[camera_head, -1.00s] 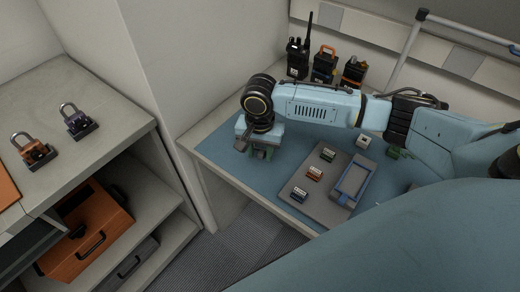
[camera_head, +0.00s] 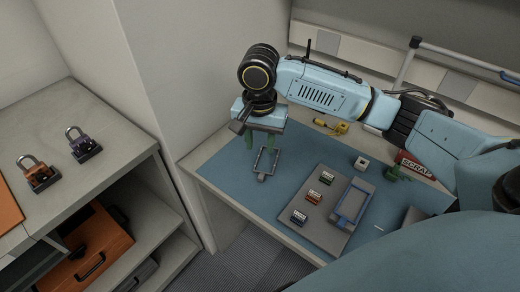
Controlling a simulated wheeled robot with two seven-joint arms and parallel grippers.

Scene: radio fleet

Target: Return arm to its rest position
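My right arm comes in from the right above the blue work mat (camera_head: 230,185). My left gripper is not in view.
A grey tray (camera_head: 318,228) holds several small coloured packs and a blue-rimmed slot. A red SCRAP bin (camera_head: 414,166), a white block (camera_head: 361,163) and a yellow item (camera_head: 340,128) stand farther back. Padlocks (camera_head: 83,146) sit on the left shelf.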

